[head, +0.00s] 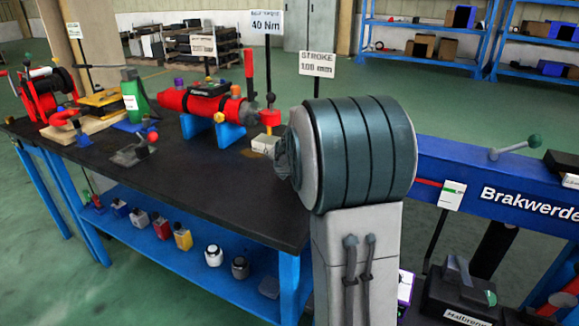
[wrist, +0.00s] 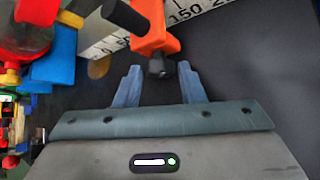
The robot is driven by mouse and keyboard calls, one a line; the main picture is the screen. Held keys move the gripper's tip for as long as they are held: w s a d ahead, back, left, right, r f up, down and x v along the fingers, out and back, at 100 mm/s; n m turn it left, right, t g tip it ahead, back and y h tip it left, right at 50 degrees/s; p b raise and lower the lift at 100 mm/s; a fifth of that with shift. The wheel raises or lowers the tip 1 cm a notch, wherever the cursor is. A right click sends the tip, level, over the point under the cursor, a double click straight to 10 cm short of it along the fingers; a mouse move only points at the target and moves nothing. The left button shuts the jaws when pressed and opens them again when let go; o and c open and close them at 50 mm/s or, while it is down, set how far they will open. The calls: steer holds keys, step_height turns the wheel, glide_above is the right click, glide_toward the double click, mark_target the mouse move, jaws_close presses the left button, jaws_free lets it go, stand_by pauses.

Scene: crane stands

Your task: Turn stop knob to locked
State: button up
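In the wrist view an orange stop block (wrist: 154,38) sits at a white ruler (wrist: 195,22) with black numbers. A small dark knob (wrist: 157,66) is on the block's near end, and a thicker black cylinder (wrist: 124,16) sticks out at its upper left. My gripper (wrist: 160,78) is open, with its two bluish fingers apart on either side of the knob's near end. No contact with the knob shows, and I cannot tell its turn position. In the head view my arm hides the stop and my gripper.
A red cylinder (head: 200,103) on blue cradles (head: 229,134) lies on the dark bench (head: 85,165); the cradle also shows close left in the wrist view (wrist: 55,62). A sign reading "STROKE 108 mm" (head: 317,64) stands behind my arm. A blue beam (head: 450,165) lies right.

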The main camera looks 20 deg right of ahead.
steer(key=shift+o, duration=0.6)
steer(key=shift+r+p, duration=0.15)
steer(key=shift+p, duration=0.6)
steer(key=shift+r+g+p, duration=0.15)
steer(key=shift+g+p, duration=0.25)
steer(key=shift+p, duration=0.6)
steer(key=n+g+h+p, duration=0.1)
steer(key=p, duration=0.5)
steer(key=shift+w+a+r, duration=0.1)
steer(key=shift+w+a, duration=0.05)
steer(key=shift+w, duration=0.05)
